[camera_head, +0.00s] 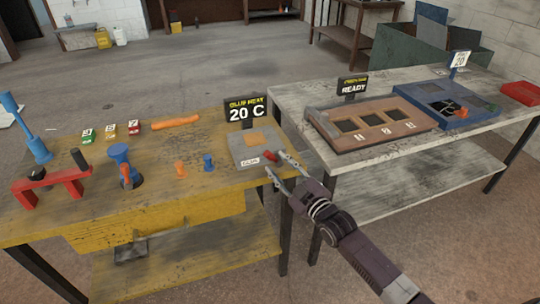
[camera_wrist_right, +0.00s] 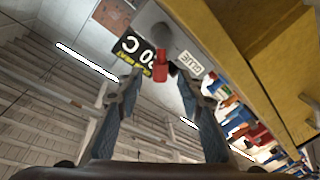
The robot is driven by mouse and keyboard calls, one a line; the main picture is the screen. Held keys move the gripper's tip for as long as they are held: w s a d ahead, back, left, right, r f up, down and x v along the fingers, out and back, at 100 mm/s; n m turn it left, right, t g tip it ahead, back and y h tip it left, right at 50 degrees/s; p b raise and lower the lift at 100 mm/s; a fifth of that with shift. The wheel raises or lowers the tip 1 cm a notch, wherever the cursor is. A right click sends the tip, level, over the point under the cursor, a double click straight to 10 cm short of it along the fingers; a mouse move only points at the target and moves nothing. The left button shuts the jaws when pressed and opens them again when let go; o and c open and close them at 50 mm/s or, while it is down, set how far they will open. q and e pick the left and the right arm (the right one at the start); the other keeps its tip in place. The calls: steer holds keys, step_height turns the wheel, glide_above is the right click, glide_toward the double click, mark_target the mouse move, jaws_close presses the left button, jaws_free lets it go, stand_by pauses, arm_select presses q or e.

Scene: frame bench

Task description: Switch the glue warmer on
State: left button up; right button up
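The glue warmer (camera_head: 243,147) is a grey box with an orange patch on top and a GLUE label, at the right end of the yellow bench. A red switch (camera_head: 271,156) sits on its right side. Behind it a black sign (camera_head: 245,111) reads GLUE HEAT 20 C. My right gripper (camera_head: 276,165) is open, with its fingertips close around the switch; contact cannot be told. In the right wrist view the red switch (camera_wrist_right: 160,66) shows between the open fingers (camera_wrist_right: 157,78), with the sign (camera_wrist_right: 140,50) beyond. My left gripper is not in view.
The yellow bench (camera_head: 215,140) also holds a red frame (camera_head: 50,183), blue tools, small orange and blue pieces, colored blocks and an orange bar (camera_head: 175,122). The grey bench (camera_head: 295,100) on the right holds a brown tray (camera_head: 370,123), a blue tray (camera_head: 445,104) and a READY sign (camera_head: 352,86).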

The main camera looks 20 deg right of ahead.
mark_target(272, 158)
steer(key=x, duration=0.5)
steer(key=shift+w, duration=0.3)
steer(key=shift+c, duration=0.4)
jaws_close()
